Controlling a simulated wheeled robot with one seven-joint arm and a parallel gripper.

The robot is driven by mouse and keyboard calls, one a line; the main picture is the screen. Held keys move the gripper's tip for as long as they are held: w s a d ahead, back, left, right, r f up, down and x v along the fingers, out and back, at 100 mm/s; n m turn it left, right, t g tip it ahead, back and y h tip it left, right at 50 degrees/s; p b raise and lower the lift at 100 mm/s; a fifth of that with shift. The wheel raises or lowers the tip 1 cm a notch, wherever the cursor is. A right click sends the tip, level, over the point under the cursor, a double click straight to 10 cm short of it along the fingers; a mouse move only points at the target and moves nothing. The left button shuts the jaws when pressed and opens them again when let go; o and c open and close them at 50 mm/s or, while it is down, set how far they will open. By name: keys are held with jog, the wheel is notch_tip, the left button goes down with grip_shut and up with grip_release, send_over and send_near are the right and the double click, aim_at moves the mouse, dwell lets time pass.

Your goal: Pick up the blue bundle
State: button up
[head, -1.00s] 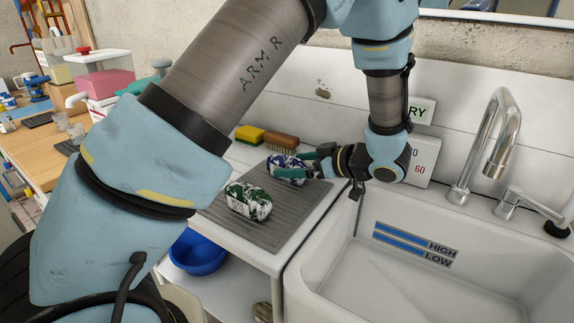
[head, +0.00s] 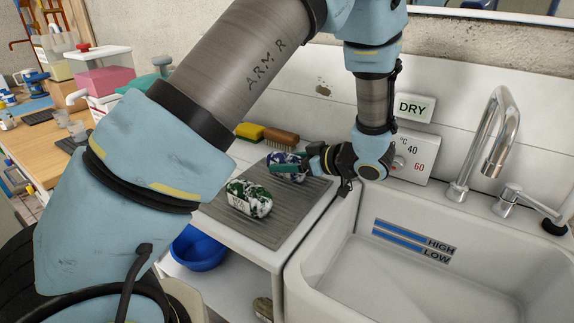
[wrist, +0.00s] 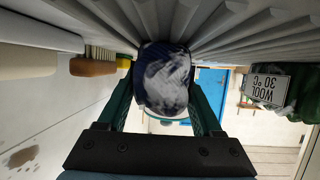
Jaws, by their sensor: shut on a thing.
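The blue bundle (head: 279,158), blue and white cloth, is at the back of the grey ridged mat in the head view, partly hidden by my gripper. In the wrist view the bundle (wrist: 165,80) sits between the two green fingers. My gripper (head: 288,168) reaches in from the right and is shut on it; it also shows in the wrist view (wrist: 166,100). The bundle is at the mat's surface; I cannot tell whether it is clear of it. A green and white bundle (head: 249,198) lies nearer on the mat, apart from my gripper.
The ridged mat (head: 285,228) covers the counter left of the white sink (head: 400,275). A brush (head: 282,137) and a yellow sponge (head: 250,131) lie behind it against the wall. A tap (head: 490,140) stands at the right. A blue basin (head: 200,250) is below the counter.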

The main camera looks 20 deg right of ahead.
grip_shut()
jog(key=shift+r, duration=0.1)
